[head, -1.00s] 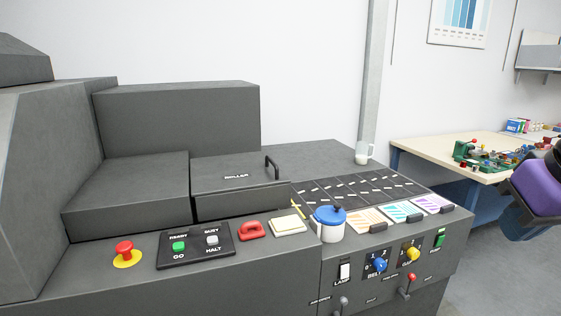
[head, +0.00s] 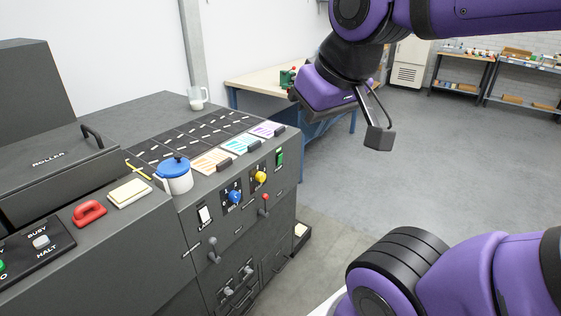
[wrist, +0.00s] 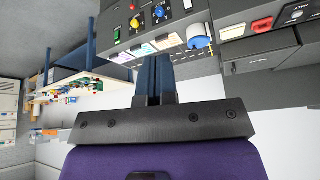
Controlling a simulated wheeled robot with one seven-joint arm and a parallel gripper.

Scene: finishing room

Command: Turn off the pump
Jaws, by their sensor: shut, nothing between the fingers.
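A green rocker switch (head: 280,157) sits at the far right end of the grey machine's front control panel (head: 240,218). Its label is too small to read now. It also shows in the wrist view (wrist: 117,35), where the scene appears upside down. My gripper (head: 378,138) is shut and empty, raised in the air to the right of the panel and apart from the switch. In the wrist view its fingers (wrist: 154,75) are together, pointing toward the machine.
Beside the switch are a yellow knob (head: 260,176), a blue knob (head: 235,196), a red-tipped lever (head: 265,197) and a white lamp switch (head: 205,214). A blue-lidded pot (head: 174,176) and glass mug (head: 197,97) stand on top.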

